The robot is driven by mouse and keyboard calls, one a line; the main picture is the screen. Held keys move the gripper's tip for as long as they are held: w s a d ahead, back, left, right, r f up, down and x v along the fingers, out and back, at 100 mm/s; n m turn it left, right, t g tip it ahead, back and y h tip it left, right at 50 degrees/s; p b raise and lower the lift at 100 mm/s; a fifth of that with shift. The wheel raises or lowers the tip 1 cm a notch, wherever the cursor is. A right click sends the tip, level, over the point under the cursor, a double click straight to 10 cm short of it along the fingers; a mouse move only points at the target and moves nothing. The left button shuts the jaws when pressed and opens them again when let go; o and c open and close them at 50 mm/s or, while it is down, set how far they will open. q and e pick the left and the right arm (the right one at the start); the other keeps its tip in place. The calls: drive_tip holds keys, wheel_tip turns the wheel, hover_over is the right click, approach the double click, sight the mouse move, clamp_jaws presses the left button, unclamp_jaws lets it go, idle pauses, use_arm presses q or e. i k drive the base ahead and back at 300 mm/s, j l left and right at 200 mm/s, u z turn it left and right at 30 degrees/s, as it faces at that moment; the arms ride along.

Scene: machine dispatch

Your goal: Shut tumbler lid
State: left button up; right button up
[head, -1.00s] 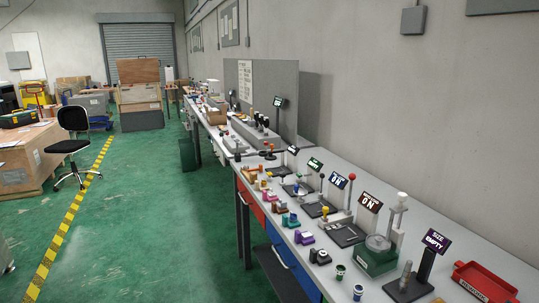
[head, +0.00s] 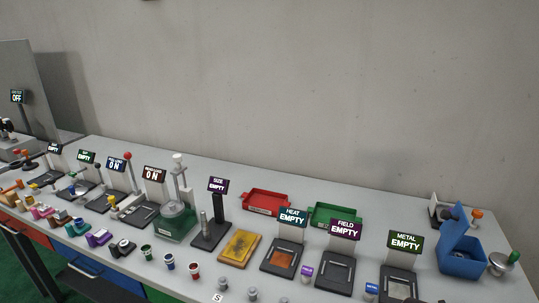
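A blue box-shaped machine (head: 463,262) stands near the right end of the bench in the head view. Its blue lid (head: 455,226) is tilted up, so the box is open at the top. No label names it, but it is the one thing here with a raised lid, and I take it for the tumbler. Neither of my grippers shows in the head view.
Red (head: 266,201) and green trays (head: 334,214) lie farther back. Several small cups and weights line the front edge.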

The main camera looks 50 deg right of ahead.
sight(456, 223)
drive_tip(key=z, duration=2.75)
drive_tip(key=l, duration=0.45)
drive_tip(key=k+l, duration=0.1)
drive_tip(key=l, duration=0.4)
